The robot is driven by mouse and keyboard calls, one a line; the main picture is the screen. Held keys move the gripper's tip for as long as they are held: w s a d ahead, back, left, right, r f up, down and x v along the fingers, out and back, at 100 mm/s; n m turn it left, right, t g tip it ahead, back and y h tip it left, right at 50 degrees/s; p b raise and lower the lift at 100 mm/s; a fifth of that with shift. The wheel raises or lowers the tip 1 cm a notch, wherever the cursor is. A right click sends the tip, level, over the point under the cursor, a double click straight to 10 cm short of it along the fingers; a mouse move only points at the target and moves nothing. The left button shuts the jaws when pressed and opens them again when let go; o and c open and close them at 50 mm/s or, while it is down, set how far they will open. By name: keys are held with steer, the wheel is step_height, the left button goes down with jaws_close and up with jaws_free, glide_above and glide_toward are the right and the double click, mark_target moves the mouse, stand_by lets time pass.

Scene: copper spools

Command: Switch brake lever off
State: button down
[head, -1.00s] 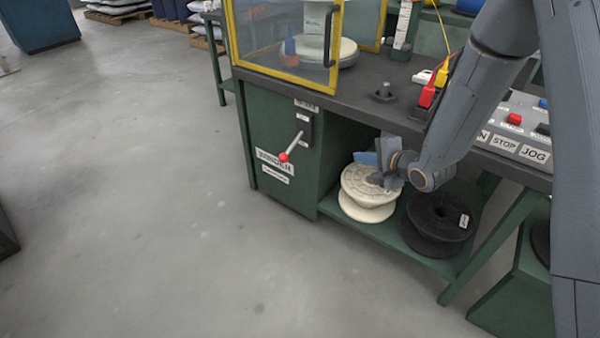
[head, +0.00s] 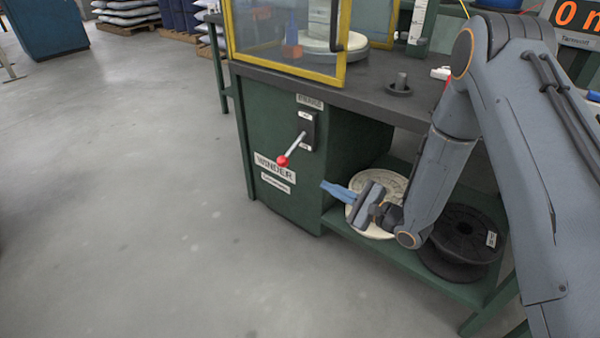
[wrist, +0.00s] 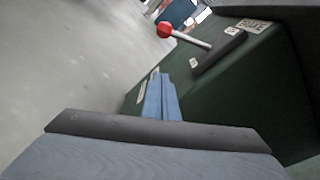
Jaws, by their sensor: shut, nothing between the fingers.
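The brake lever (head: 292,148) is a metal rod with a red ball knob (head: 282,161), set in a black slotted plate (head: 308,131) on the green winder cabinet. It slants down and to the left from the plate. In the wrist view the lever (wrist: 190,38) shows at the top, with its red knob (wrist: 164,30) at the upper left. My gripper (head: 328,187) is to the right of and below the knob, apart from it. Its blue fingers (wrist: 161,100) are together, empty and pointing toward the cabinet. The small labels on the plate are too small to read.
A white spool (head: 388,180) and a black spool (head: 462,238) lie on the lower shelf behind and beside my gripper. The yellow-framed guard (head: 345,50) stands on the bench top (head: 370,95). Open floor (head: 150,200) lies to the left of the cabinet.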

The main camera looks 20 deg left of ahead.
mark_target(293, 148)
steer(key=w+a+r+b, duration=0.2)
steer(key=w+a+b, duration=0.1)
steer(key=a, duration=0.8)
steer(key=shift+s+r, duration=0.15)
steer(key=shift+s, duration=0.05)
